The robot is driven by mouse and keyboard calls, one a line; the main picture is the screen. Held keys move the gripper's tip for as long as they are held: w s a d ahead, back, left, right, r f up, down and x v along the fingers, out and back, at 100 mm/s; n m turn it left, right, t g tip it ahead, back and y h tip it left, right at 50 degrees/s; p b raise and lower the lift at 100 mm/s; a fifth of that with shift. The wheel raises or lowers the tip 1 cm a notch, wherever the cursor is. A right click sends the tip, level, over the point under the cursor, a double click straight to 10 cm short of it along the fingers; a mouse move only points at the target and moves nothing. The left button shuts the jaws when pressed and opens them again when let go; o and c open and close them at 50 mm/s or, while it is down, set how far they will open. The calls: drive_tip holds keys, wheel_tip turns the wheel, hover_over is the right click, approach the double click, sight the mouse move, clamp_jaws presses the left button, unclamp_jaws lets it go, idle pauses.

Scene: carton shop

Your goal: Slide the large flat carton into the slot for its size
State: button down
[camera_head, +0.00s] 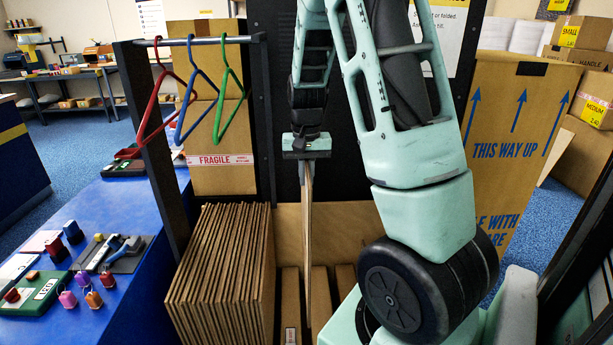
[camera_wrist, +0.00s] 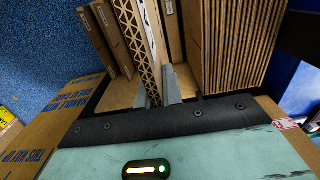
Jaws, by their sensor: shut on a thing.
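My gripper (camera_head: 307,152) is at the upper middle of the head view, pointing down. It is shut on the top edge of a flat carton (camera_head: 308,215), seen edge-on as a thin upright brown sheet. In the wrist view the held carton (camera_wrist: 140,40) shows its corrugated edge between my fingers. Below and beside it are brown upright cartons in a rack (camera_head: 320,290), with narrow gaps between them. The held carton's lower end is down among these; I cannot tell how deep it is or which slot it is in.
A dense stack of upright flat cartons (camera_head: 218,270) stands close on the left. Coloured hangers (camera_head: 200,90) hang from a rail at the upper left. A tall "THIS WAY UP" box (camera_head: 515,150) stands at the right. A blue counter (camera_head: 120,215) with small items lies at the left.

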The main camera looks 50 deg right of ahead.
drive_tip(key=shift+r+p, duration=4.05)
drive_tip(key=shift+r, duration=0.85)
drive_tip(key=shift+f, duration=0.15)
